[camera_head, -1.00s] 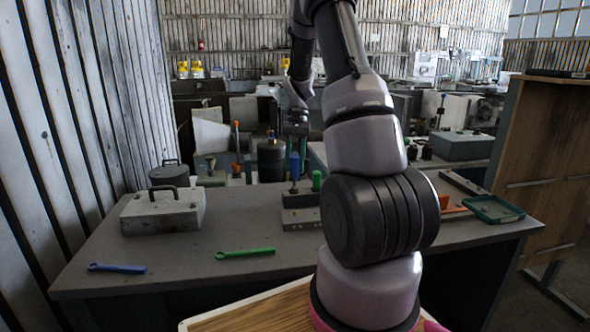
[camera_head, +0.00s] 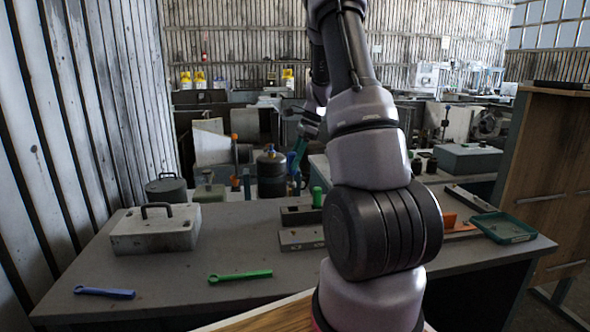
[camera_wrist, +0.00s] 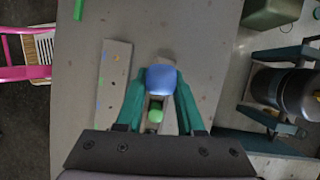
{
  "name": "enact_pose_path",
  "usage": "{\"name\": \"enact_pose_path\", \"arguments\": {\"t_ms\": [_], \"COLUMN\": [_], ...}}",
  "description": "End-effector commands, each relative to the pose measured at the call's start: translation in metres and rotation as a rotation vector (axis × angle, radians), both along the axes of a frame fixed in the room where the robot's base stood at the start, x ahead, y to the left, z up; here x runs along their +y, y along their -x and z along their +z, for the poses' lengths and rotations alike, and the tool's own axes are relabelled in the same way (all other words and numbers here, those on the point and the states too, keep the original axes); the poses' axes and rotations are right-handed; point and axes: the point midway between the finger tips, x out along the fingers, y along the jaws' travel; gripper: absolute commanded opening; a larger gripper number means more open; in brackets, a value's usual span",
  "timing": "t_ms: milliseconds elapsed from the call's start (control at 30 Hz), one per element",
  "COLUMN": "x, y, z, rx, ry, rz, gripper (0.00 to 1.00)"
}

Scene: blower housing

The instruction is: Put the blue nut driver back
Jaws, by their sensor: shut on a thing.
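The blue nut driver (camera_wrist: 161,79) is held between the teal fingers of my gripper (camera_wrist: 160,92) in the wrist view; I see its blue handle end-on, and its shaft is hidden. In the head view my gripper (camera_head: 299,150) is above the far side of the grey workbench, tilted, partly behind my arm. A dark block (camera_head: 296,215) and a lighter grey block (camera_head: 300,239) stand side by side below it. A green-handled tool (camera_head: 317,197) stands upright at the dark block; its round top (camera_wrist: 155,115) shows between my fingers. The lighter block (camera_wrist: 112,80) has holes and coloured marks.
A grey case (camera_head: 155,229) with a black handle stands at the left. A blue wrench (camera_head: 104,292) and a green wrench (camera_head: 240,276) lie near the front edge. A green tray (camera_head: 503,228) and an orange piece (camera_head: 447,222) lie at the right. A dark canister (camera_head: 271,172) is beyond the bench.

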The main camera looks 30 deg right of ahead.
Motion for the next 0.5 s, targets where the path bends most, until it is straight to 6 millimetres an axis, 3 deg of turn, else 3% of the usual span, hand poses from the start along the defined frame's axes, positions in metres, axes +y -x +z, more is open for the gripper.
{"name": "enact_pose_path", "arguments": {"t_ms": [233,500], "x": [-0.004,-0.005], "y": [-0.006,-0.006], "z": [-0.003,-0.032], "rx": [0.001,0.003], "ry": [0.000,0.001], "rz": [-0.116,-0.114], "gripper": [0.00,0.00]}}
